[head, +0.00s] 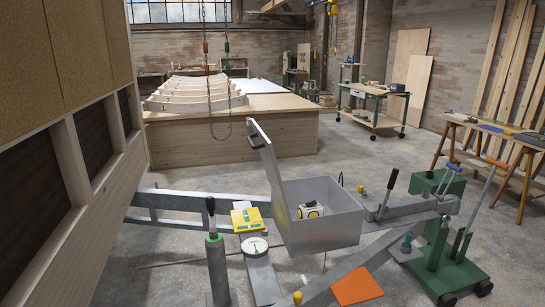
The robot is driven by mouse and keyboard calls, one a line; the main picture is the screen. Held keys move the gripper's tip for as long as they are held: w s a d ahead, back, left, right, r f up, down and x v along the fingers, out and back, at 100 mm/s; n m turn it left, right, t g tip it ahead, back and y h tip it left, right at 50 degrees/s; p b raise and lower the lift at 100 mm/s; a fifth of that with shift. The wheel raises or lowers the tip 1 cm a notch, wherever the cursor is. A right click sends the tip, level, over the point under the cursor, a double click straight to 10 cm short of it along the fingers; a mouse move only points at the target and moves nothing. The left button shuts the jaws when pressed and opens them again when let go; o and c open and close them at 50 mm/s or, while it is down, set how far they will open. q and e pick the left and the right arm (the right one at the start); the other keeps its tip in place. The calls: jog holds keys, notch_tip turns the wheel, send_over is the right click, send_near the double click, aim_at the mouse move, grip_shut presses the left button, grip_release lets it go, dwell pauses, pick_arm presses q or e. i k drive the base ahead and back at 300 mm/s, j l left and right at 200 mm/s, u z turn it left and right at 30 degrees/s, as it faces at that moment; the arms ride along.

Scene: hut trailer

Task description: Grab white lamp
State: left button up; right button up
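A small white thing with yellow and dark parts (310,210) sits inside an open grey metal box (322,232); it may be the white lamp, but it is too small to tell for sure. The box's lid (265,155) stands raised on its left side, with a dark handle near the top. Neither of my grippers is in view.
The box sits on a grey trailer frame (185,200), near an upright post with a black handle (217,265). A yellow-green item (246,219) and an orange plate (356,287) lie nearby. A green wheeled stand (440,245) is at right. Open floor lies behind.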

aim_at(304, 212)
jog(key=k+j, duration=0.2)
jog(key=k, duration=0.3)
jog(key=i+l+u, duration=0.1)
jog(key=l, duration=0.2)
jog(key=i+l, duration=0.15)
jog(key=l, duration=0.2)
jog(key=i+l+u, duration=0.15)
jog(key=l, duration=0.15)
jog(key=i+l+u, duration=0.1)
jog(key=l, duration=0.25)
jog(key=i+l+u, duration=0.1)
jog(key=l+u, duration=0.15)
jog(key=l, duration=0.35)
jog(key=l+u, duration=0.25)
jog(key=l, duration=0.35)
jog(key=l+u, duration=0.3)
jog(key=l, duration=0.3)
jog(key=k+l+u, duration=0.1)
jog(key=l+u, duration=0.15)
jog(key=l, duration=0.35)
jog(key=k+l+u, duration=0.25)
jog(key=l, duration=0.35)
jog(key=i, duration=0.1)
